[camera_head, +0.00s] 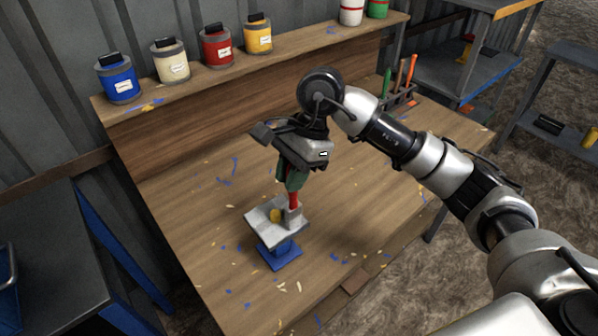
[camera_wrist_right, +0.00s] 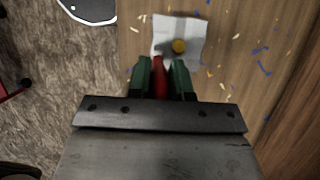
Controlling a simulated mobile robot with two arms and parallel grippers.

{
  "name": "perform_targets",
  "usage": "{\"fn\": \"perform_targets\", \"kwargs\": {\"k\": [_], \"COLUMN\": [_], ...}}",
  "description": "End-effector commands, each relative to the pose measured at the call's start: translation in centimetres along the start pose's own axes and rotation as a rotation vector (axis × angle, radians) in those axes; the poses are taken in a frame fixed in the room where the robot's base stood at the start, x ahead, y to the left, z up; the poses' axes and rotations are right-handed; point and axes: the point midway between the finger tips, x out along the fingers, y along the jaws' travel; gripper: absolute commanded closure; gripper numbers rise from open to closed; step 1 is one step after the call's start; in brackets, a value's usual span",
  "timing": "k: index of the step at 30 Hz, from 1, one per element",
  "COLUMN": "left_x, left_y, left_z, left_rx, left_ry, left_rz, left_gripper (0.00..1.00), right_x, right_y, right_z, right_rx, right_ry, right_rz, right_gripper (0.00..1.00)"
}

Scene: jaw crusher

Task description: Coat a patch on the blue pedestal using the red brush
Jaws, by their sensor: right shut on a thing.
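The blue pedestal (camera_head: 281,254) stands on the wooden workbench and carries a light grey square plate (camera_head: 262,217). A round yellow patch (camera_head: 275,215) is on the plate; it also shows in the right wrist view (camera_wrist_right: 179,46). My right gripper (camera_head: 292,181) points down above the plate and is shut on the red brush (camera_head: 293,199). The brush's lower end is at the plate, just right of the yellow patch; I cannot tell whether it touches. In the right wrist view the red handle (camera_wrist_right: 159,78) sits between the green fingers. My left gripper is not in view.
Blue (camera_head: 118,80), cream (camera_head: 169,63), red (camera_head: 216,46) and yellow (camera_head: 258,35) paint cans stand on the raised back shelf. A holder with tools (camera_head: 399,98) is at the back right. Paint flecks cover the workbench (camera_head: 190,230), which is otherwise mostly clear.

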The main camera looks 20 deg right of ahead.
Motion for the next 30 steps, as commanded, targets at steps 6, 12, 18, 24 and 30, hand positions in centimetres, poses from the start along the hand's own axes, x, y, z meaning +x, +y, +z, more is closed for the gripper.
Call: {"fn": "perform_targets", "kwargs": {"k": [6,12,18,24,30], "left_x": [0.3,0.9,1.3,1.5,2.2], "left_y": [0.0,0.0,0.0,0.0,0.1], "left_z": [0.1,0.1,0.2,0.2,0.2], "left_rx": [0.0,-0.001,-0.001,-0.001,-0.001], "left_ry": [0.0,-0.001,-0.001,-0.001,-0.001], "left_rz": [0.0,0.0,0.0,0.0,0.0], "left_gripper": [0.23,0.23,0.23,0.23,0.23], "right_x": [0.3,1.0,1.4,1.6,2.4], "right_y": [0.0,0.0,0.0,0.0,0.0], "right_z": [0.6,1.9,3.1,3.5,4.9], "right_rx": [-0.002,-0.003,-0.001,-0.002,-0.003], "right_ry": [0.0,0.0,0.0,0.0,0.0], "right_rz": [0.0,-0.001,-0.001,-0.001,-0.001], "right_gripper": [1.0,1.0,1.0,1.0,1.0]}}
